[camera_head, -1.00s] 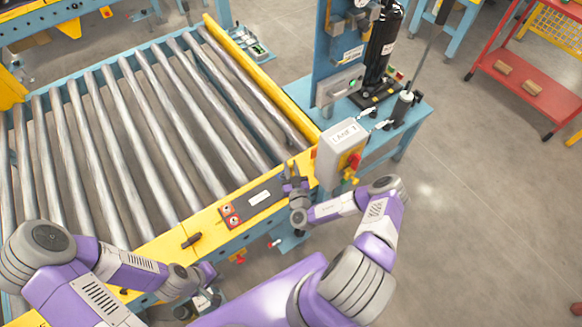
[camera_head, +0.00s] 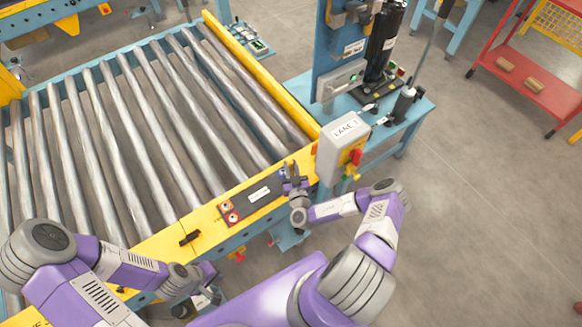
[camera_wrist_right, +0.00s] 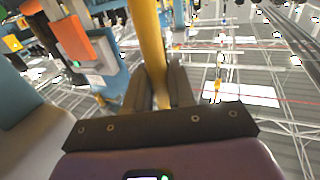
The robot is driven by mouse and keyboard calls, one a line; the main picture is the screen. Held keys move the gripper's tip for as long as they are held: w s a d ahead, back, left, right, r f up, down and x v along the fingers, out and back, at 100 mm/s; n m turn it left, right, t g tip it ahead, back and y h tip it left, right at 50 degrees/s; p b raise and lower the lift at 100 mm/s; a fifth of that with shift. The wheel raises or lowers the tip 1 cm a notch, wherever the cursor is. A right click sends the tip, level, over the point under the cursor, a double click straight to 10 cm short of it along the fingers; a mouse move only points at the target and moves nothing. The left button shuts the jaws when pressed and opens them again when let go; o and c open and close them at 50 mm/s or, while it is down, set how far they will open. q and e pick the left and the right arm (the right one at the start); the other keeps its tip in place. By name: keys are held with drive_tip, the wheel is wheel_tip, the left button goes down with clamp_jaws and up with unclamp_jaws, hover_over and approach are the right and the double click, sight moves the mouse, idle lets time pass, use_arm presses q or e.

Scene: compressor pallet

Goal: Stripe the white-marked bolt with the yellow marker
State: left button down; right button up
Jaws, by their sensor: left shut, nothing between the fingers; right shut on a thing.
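My right gripper (camera_head: 291,172) is over the yellow front rail of the roller conveyor, beside the grey control box. In the right wrist view its dark fingers (camera_wrist_right: 158,90) are shut on a thick yellow shaft, the yellow marker (camera_wrist_right: 149,45). The marker stands up between the fingers and runs out of the top of that view. In the head view the marker is too small to tell from the gripper and rail. My left gripper (camera_head: 211,284) is low in front of the conveyor, shut and empty. I cannot make out a white-marked bolt in either view.
The roller conveyor (camera_head: 181,223) fills the left. A grey box labelled LANE 3 (camera_head: 341,151) with a red and yellow switch stands close to my right gripper. A blue bench (camera_head: 409,118) carries a black cylinder (camera_head: 382,45). A red cart (camera_head: 545,93) stands at right; the floor between is clear.

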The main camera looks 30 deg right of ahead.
sight(291, 163)
drive_tip(key=shift+f+b, duration=0.5)
drive_tip(key=shift+f, duration=0.05)
idle(0.4)
drive_tip(key=shift+r+p, duration=2.15)
drive_tip(key=shift+r, duration=0.4)
